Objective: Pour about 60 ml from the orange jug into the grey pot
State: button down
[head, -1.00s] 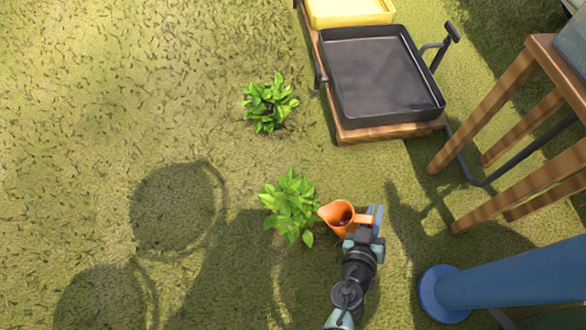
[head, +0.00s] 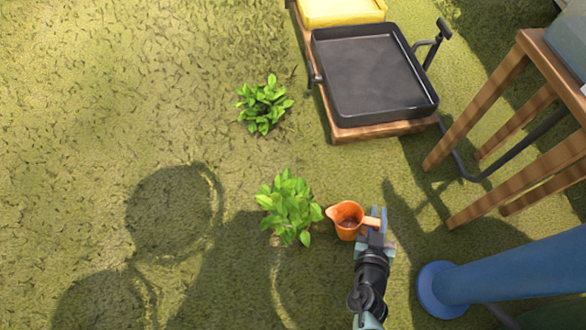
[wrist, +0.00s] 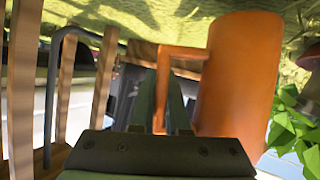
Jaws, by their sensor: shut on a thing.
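The orange jug (head: 347,232) is in my gripper (head: 376,222), which is shut on its handle at the right side. In the head view the jug's spout points left, toward a leafy green plant (head: 289,208), with a small gap between them. The jug looks close to upright, with something dark inside. In the wrist view the jug body (wrist: 238,85) stands right of my gripper (wrist: 162,95), with the handle between the fingers. I cannot make out a grey pot; leaves hide whatever is under the plant.
A second plant (head: 264,103) grows farther back. A cart with a dark tray (head: 375,75) and a yellow container (head: 342,11) is at the upper right. A wooden table's legs (head: 490,105) stand at right. Open grass lies to the left.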

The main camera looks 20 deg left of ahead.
jog(key=shift+d+f+m+y, duration=0.3)
jog(key=shift+d+f+m, duration=0.1)
jog(key=shift+f+m, duration=0.15)
jog(key=shift+f, duration=0.1)
jog(key=shift+w+d, duration=0.1)
dwell(2.5)
